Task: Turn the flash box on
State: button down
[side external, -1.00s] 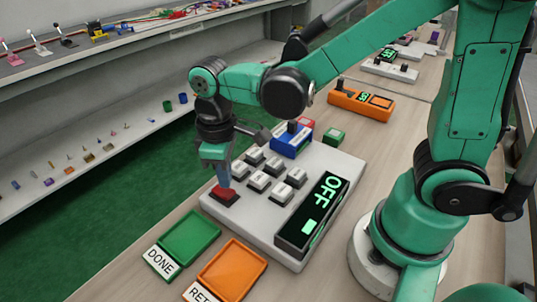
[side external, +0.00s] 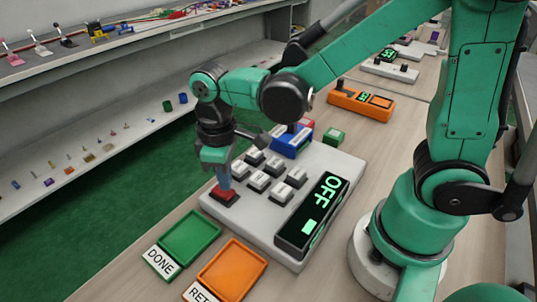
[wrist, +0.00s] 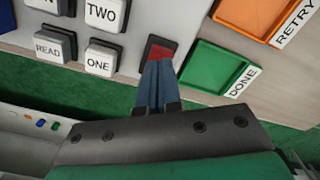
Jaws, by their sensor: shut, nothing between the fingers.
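The flash box is a light grey box (side external: 322,160) on the wooden table, with several white keys and a dark display (side external: 312,215) that reads "OFF" in green. A red button (side external: 225,195) sits at its near left corner. My gripper (side external: 224,188) is shut and empty, pointing down with its blue-grey fingertips at the red button. In the wrist view the shut fingers (wrist: 158,66) overlap the red button (wrist: 160,52), beside keys marked "ONE" (wrist: 101,60) and "TWO" (wrist: 104,14). I cannot tell how firmly the tips touch the button.
A green DONE tray (side external: 188,237) and an orange RETRY tray (side external: 232,269) lie in front of the box. A blue block fixture (side external: 290,145), a small green box (side external: 334,136) and an orange device (side external: 361,102) stand behind. Shelves with small parts line the left.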

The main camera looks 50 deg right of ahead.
jog(key=shift+f, duration=0.85)
dwell(0.3)
jog(key=shift+r, duration=3.5)
jog(key=s+d+r+m+t, duration=0.1)
jog(key=s+d+m+t, duration=0.1)
jog(key=d+m+t, duration=0.4)
jog(key=shift+s+d+r+t, duration=0.15)
jog(key=shift+d+r+t, duration=0.2)
jog(key=shift+d+t, duration=0.4)
